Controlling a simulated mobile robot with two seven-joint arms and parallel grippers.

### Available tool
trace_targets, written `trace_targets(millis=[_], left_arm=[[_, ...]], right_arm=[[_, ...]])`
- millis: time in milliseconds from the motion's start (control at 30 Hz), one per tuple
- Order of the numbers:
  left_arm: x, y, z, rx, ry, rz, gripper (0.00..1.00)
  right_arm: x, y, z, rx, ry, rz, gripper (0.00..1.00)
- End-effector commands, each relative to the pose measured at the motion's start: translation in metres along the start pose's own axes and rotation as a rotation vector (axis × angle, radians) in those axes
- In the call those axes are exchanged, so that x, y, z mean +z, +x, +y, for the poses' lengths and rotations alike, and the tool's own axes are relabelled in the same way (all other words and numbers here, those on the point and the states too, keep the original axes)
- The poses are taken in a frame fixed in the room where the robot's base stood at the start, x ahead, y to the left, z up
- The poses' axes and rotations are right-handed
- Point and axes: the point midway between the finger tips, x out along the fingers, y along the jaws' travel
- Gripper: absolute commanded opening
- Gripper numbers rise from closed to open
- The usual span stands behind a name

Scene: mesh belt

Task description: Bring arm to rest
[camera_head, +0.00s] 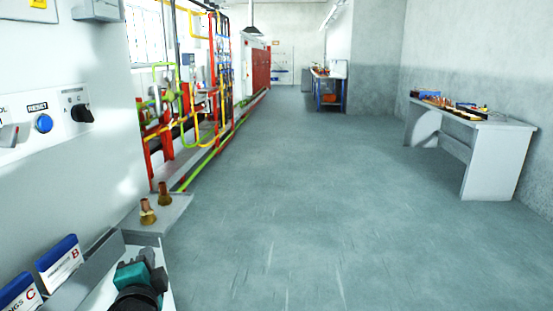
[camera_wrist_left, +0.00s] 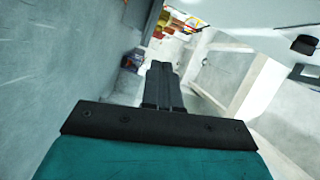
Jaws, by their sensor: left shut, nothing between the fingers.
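My left arm shows at the bottom left of the head view as a teal and black piece, with my left gripper (camera_head: 148,262) low beside the grey work surface. In the left wrist view the two dark fingers of my left gripper (camera_wrist_left: 162,72) lie together, shut, with nothing between them. A pale floor and blurred grey and white surfaces lie beyond the fingers. My right arm and right gripper are in neither view.
A white panel with a blue button (camera_head: 43,122) and black knob (camera_head: 81,113) stands at left. Blue-fronted boxes B (camera_head: 60,262) and C (camera_head: 20,291) sit below. Brass fittings (camera_head: 147,211) stand on a grey ledge (camera_head: 160,226). A table (camera_head: 492,127) stands right; open floor lies between.

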Motion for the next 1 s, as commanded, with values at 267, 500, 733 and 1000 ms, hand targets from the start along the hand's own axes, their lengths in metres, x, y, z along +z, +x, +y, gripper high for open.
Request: trace_targets(millis=[267, 500, 733, 1000], left_arm=[[0.018, -0.122, 0.17, 0.466, -0.613, 0.058, 0.0], [0.031, -0.215, 0.232, 0.709, -1.026, -0.063, 0.0], [0.034, -0.236, 0.241, 0.753, -1.12, -0.104, 0.0], [0.034, -0.236, 0.241, 0.753, -1.12, -0.104, 0.0]], right_arm=[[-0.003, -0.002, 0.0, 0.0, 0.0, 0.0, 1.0], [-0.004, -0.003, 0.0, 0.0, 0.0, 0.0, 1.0], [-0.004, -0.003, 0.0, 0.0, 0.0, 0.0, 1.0], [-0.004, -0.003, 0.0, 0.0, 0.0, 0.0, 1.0]])
